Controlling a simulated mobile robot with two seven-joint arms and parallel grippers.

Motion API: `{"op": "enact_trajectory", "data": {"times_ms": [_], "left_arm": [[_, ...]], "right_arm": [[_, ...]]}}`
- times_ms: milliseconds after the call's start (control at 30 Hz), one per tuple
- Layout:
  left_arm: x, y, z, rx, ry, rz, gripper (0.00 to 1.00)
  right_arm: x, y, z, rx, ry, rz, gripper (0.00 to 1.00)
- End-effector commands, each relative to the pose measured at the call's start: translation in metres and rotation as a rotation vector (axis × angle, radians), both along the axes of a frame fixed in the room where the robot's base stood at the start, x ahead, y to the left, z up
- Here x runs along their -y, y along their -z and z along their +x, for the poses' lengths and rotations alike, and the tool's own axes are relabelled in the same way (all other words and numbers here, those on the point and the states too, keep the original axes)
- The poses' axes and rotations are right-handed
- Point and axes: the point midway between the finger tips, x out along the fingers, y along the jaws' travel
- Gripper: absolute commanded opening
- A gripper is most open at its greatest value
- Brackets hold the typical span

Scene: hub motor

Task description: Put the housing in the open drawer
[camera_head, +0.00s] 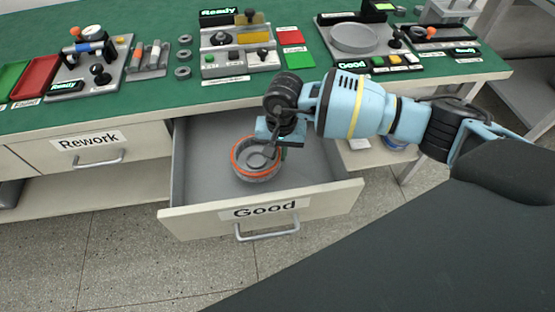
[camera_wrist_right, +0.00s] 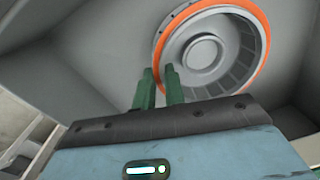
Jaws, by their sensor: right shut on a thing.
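The housing is a round grey part with an orange ring (camera_head: 258,176), inside the open Good drawer (camera_head: 325,200) in the head view. In the right wrist view the housing (camera_wrist_right: 205,52) shows its open ribbed face and central hub. My right gripper (camera_head: 272,148) reaches down into the drawer at the housing's edge. Its green fingers (camera_wrist_right: 158,82) are close together at the near rim and shut on the housing. Whether the housing touches the drawer floor is hard to tell. My left gripper is out of view.
The closed Rework drawer (camera_head: 90,147) is to the left. The green-topped bench (camera_head: 130,100) above carries fixtures, small parts, and red and green trays. Free drawer floor shows left of the housing. The Good drawer's front panel (camera_head: 190,220) stands out over the tiled floor.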

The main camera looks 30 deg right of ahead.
Motion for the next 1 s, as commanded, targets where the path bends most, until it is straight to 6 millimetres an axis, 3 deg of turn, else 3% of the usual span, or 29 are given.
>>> {"op": "enact_trajectory", "data": {"times_ms": [167,500,900,933,1000], "left_arm": [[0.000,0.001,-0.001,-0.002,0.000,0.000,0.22],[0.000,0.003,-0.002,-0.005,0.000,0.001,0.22],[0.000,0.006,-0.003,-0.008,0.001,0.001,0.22],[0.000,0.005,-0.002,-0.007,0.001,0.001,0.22],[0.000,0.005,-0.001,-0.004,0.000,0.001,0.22]], "right_arm": [[-0.001,0.001,0.001,0.003,-0.001,0.003,0.00],[-0.001,0.036,0.000,0.002,0.000,0.003,0.00],[0.000,0.041,0.001,0.003,-0.001,0.003,0.00],[0.000,0.041,0.000,0.001,-0.001,0.001,0.15],[0.000,0.040,0.000,0.001,-0.001,0.001,0.24]]}}
